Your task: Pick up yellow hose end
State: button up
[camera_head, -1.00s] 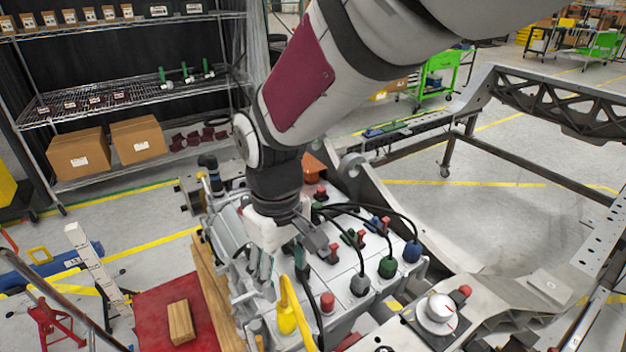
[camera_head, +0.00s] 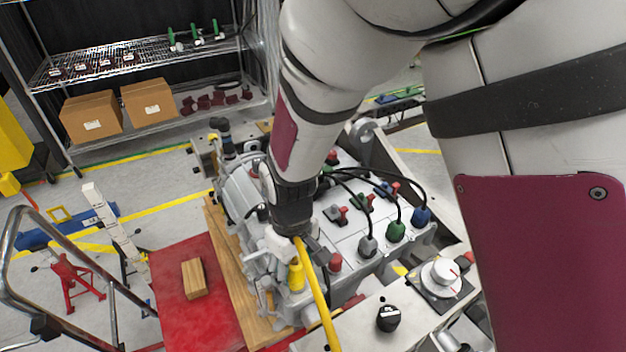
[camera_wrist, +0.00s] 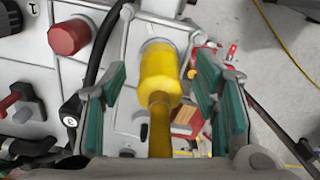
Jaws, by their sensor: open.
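The yellow hose end (camera_wrist: 160,72) is a yellow cylinder with a narrower hose running from it. In the wrist view it lies between the green-padded fingers of my gripper (camera_wrist: 162,108), with gaps to either side. In the head view the yellow hose end (camera_head: 296,275) stands at the near side of the grey chassis unit, and its yellow hose (camera_head: 318,295) curves down toward the bottom edge. My gripper (camera_head: 302,250) is open at the hose end, partly hidden by the wrist and the hose.
Grey, green and blue (camera_head: 421,214) hose ends with black cables stand on the unit's top. A red cap (camera_wrist: 69,36) and a black cable (camera_wrist: 104,45) lie close left of my fingers. A red platform (camera_head: 210,325) with a wooden block (camera_head: 194,278) is at left.

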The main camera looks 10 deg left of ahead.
aim_at(292, 266)
jog(key=shift+f, duration=0.4)
grip_shut()
jog(key=shift+r, duration=0.1)
jog(key=shift+r+p, duration=0.3)
jog(key=shift+r, duration=0.05)
jog(key=r+p, duration=0.2)
jog(key=r, duration=0.1)
jog(key=shift+s+a+r, duration=0.1)
jog(key=shift+s+a, duration=0.1)
jog(key=shift+s, duration=0.15)
jog(key=s+a+p, duration=0.6)
jog(key=s+a, duration=0.3)
jog(key=s, duration=0.2)
jog(key=shift+s+a+r+p, duration=0.25)
jog(key=shift+s+r+p, duration=0.05)
jog(key=shift+s+r, duration=0.15)
